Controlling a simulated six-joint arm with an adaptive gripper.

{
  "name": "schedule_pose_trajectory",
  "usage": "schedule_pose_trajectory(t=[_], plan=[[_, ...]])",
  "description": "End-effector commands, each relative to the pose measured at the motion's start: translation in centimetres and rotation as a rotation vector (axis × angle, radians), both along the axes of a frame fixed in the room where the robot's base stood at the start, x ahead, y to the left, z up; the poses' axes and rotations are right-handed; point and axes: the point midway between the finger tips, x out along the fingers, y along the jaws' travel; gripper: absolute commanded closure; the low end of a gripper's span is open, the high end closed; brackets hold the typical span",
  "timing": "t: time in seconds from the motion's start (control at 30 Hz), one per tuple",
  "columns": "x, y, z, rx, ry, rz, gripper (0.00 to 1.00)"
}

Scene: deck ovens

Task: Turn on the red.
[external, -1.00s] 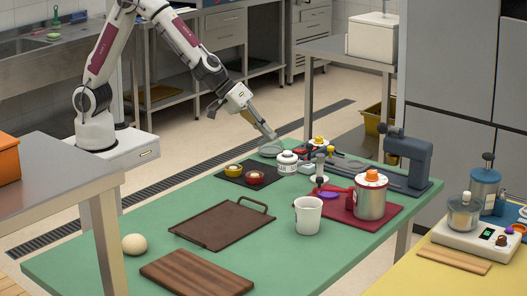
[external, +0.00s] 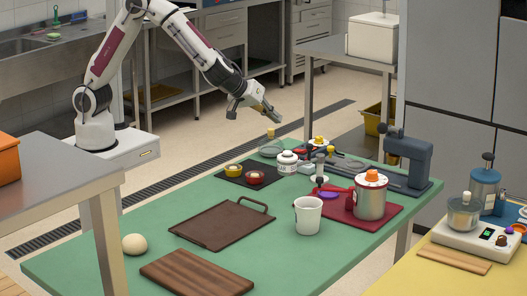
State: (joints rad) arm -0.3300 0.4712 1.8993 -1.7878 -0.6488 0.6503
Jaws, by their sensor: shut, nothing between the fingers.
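A red round unit (external: 255,178) with a pale centre sits on a small dark mat (external: 228,180) at the far side of the green table. A similar yellow unit (external: 233,169) sits beside it, to the left and behind. I cannot tell whether either is on. My gripper (external: 275,115) is shut and empty. It is in the air above the table's far edge, well above and to the right of the red unit, with its fingers tilted down to the right. It touches nothing.
A white lidded jar (external: 287,162) and a clear glass vessel (external: 271,147) stand near the mat. A metal canister (external: 370,197) stands on a red board, with a white cup (external: 308,215) to its left. A brown tray (external: 222,225) lies in front.

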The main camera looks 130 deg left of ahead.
Motion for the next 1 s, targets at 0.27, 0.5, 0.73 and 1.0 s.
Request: schedule_pose_trajectory(t=[0.27, 0.5, 0.73, 1.0], plan=[[0.0, 0.0, 0.0, 0.000, 0.001, -0.004, 1.00], [0.2, 0.3, -0.2, 0.001, 0.001, -0.004, 1.00], [0.5, 1.4, -1.3, 0.000, 0.003, -0.003, 1.00], [1.2, 3.4, -3.3, 0.000, 0.004, -0.002, 1.00]])
